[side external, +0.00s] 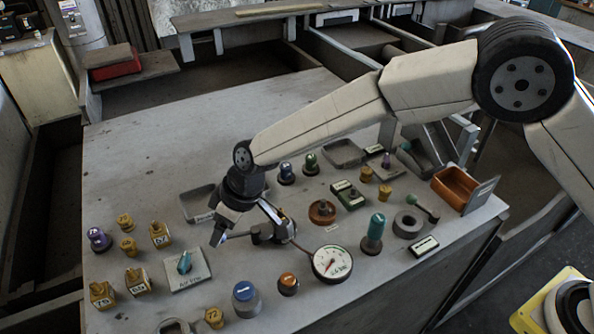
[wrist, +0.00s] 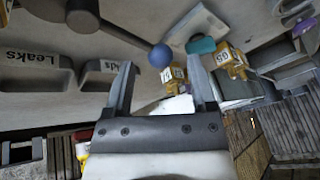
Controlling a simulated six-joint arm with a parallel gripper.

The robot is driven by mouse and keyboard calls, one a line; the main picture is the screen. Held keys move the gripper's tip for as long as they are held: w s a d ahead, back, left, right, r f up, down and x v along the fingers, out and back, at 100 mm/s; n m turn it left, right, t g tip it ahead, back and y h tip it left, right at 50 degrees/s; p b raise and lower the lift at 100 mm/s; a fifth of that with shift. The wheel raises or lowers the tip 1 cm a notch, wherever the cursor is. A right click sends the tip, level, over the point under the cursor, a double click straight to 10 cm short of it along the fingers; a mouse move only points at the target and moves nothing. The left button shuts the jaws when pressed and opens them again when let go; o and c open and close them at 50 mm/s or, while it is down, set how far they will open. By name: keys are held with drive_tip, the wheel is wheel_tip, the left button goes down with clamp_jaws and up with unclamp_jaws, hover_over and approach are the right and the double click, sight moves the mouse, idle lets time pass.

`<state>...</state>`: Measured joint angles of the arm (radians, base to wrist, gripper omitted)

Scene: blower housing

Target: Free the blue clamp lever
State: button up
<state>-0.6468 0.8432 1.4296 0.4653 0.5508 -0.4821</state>
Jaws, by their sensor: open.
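The blue clamp lever shows in the wrist view as a grey rod with a blue ball (wrist: 161,55) at its end; the rod runs up left to a round grey hub. In the side external view its bluish tip (side external: 224,237) shows low under my gripper, and the rest is partly hidden by the fingers. My gripper (side external: 248,238) points down over the lever with its fingers spread. In the wrist view my gripper (wrist: 160,63) is open and empty, and the blue ball appears between the fingertips. I cannot tell its exact distance from them.
A teal knob on a labelled plate (side external: 187,270) stands left of my gripper. Yellow numbered blocks (side external: 137,281) stand further left. A dial gauge (side external: 332,262) and a blue-topped knob (side external: 246,299) are in front. The table's back left is clear.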

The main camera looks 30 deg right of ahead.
drive_tip(key=shift+x, duration=1.05)
clamp_jaws()
idle(0.8)
